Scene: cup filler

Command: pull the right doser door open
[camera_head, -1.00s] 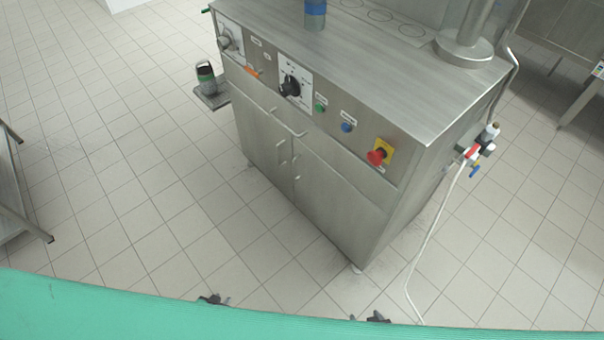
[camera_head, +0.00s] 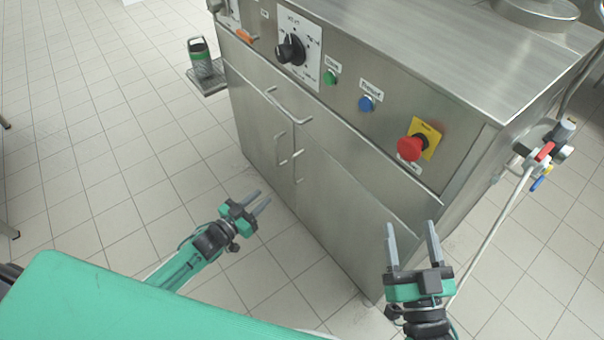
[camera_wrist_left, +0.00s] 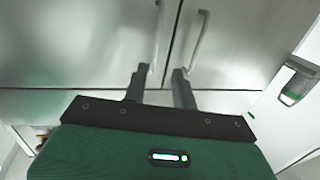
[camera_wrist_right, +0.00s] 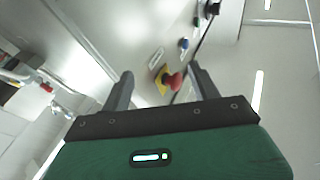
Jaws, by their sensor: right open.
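The steel doser cabinet has two doors with upright bar handles side by side at the middle seam. The right door (camera_head: 345,215) looks closed; its handle (camera_head: 297,168) stands right of the left door's handle (camera_head: 280,148). My left gripper (camera_head: 263,196) is open and empty, in front of and below the handles. The left wrist view shows both handles beyond the open fingers (camera_wrist_left: 158,70), with the right door's handle (camera_wrist_left: 157,35) apparently at picture left. My right gripper (camera_head: 411,228) is open and empty by the cabinet's right front corner; its open fingers (camera_wrist_right: 160,70) also show in the right wrist view.
Above the doors are a black dial (camera_head: 290,50), a green button (camera_head: 330,77), a blue button (camera_head: 366,103) and a red emergency knob (camera_head: 411,148). A valve with a hose (camera_head: 545,150) hangs at the right side.

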